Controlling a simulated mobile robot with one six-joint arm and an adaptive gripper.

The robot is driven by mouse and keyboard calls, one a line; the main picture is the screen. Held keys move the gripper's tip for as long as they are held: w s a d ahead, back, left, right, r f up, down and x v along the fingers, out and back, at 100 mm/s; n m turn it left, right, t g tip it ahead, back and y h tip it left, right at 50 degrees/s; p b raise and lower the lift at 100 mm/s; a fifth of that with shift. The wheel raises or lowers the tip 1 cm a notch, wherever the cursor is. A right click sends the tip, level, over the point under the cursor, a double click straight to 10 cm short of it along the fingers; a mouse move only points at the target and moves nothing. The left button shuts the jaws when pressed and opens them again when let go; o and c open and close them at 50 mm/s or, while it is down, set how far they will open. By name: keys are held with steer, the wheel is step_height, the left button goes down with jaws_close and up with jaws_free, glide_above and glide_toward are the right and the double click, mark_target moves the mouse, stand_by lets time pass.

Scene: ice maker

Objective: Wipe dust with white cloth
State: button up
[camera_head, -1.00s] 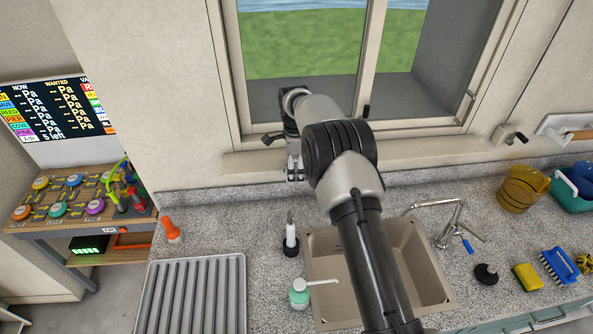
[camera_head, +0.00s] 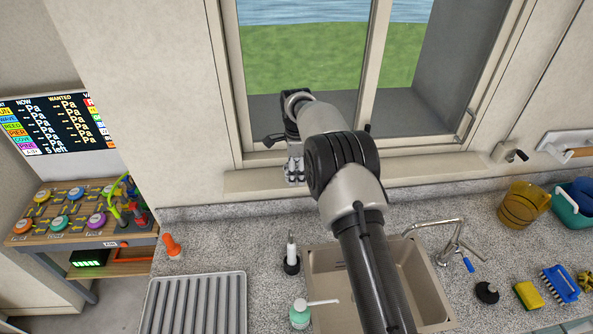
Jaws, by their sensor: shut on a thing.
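My gripper (camera_head: 294,172) points down at the left part of the window sill (camera_head: 246,183), below the window frame. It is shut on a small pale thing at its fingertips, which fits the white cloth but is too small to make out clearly. I cannot tell whether it touches the sill. No other white cloth shows. No dust can be made out on the sill or the counter. My arm crosses the sink from the lower right up to the window.
The sink (camera_head: 324,278) lies under my arm, with a faucet (camera_head: 446,240) at its right. A soap bottle (camera_head: 299,314), drying rack (camera_head: 195,305) and orange object (camera_head: 171,246) stand left. A pitcher (camera_head: 522,205), sponge (camera_head: 527,295) and brush (camera_head: 559,284) are right.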

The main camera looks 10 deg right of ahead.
steer(key=shift+r, duration=0.45)
steer(key=shift+r+p, duration=1.15)
steer(key=shift+r, duration=0.45)
steer(key=shift+c, duration=0.2)
steer(key=shift+f, duration=0.1)
